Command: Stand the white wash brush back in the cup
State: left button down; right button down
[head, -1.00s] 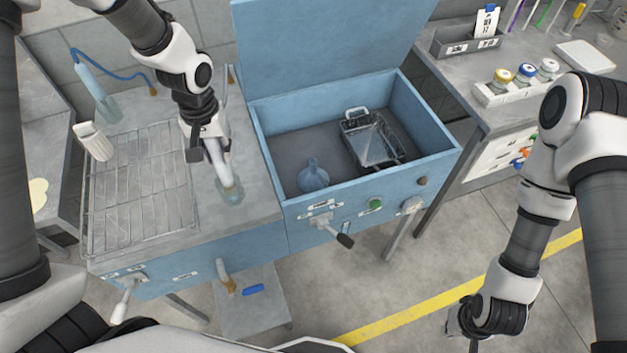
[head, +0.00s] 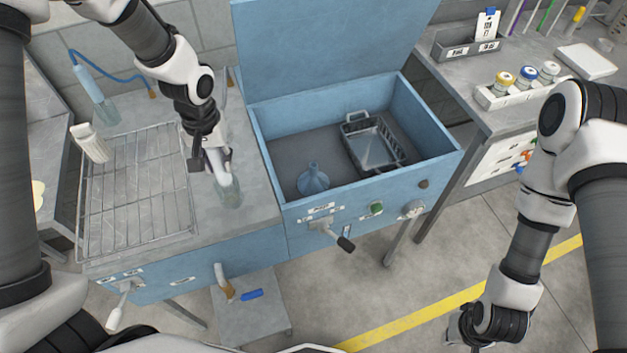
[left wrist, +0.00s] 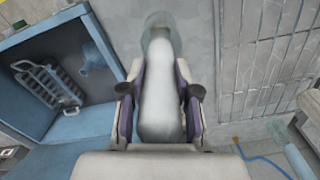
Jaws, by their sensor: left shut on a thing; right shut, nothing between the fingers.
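My left gripper (head: 214,162) is shut on the white wash brush (head: 224,174) above the left worktop. The clear cup (head: 229,193) stands on the worktop, right of the wire rack. The brush points down, slightly tilted, and its lower end shows within the cup's rim. In the left wrist view the white brush (left wrist: 160,100) lies between both fingers, with its far end inside the clear cup (left wrist: 158,24). Whether it touches the cup's bottom cannot be told. My right gripper (head: 468,328) is shut and empty, low over the floor at the right.
A wire rack (head: 135,190) lies left of the cup, with a white block-like item (head: 90,143) at its corner. A blue open-lidded basin (head: 285,130) stands right, holding a blue funnel (head: 312,180) and a metal basket (head: 372,145). A blue hose (head: 110,67) runs behind.

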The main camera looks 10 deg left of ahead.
pick_arm(q)
jog(key=c, duration=0.8)
grip_release()
jog(key=shift+o, duration=0.2)
notch_tip(320, 180, up, 12)
jog(key=shift+f, duration=0.2)
jog(key=shift+r, duration=0.15)
